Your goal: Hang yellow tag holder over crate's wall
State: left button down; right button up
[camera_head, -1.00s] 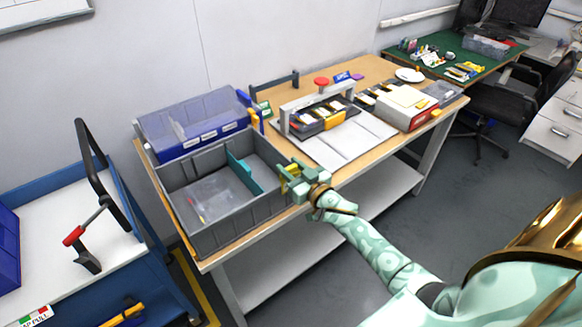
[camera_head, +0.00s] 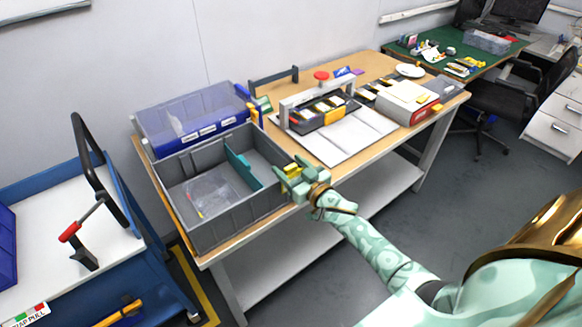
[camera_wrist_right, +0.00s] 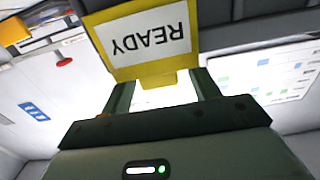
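The yellow tag holder (camera_head: 291,170) is at the right-hand wall of the grey crate (camera_head: 228,222). In the right wrist view, the holder (camera_wrist_right: 150,45) carries a white label reading READY, upside down in the picture. My right gripper (camera_head: 294,177) has its fingers at the two sides of the holder's near end, which shows between them in the wrist view (camera_wrist_right: 163,85). It appears shut on the holder. A dark wall lies behind the holder; whether the holder's hook is over the rim is hidden. My left gripper is out of view.
A teal divider (camera_head: 243,170) stands inside the crate. A blue bin (camera_head: 197,131) sits behind it. A grey-handled carrier (camera_head: 317,100) and white mat (camera_head: 340,145) are to the right on the wooden table (camera_head: 215,258). A blue cart (camera_head: 150,275) stands at left.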

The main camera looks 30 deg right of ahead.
jog(key=s+d+p, duration=0.1)
jog(key=s+p, duration=0.1)
jog(key=s, duration=1.4)
jog(key=shift+s+d, duration=0.15)
jog(key=shift+s, duration=0.05)
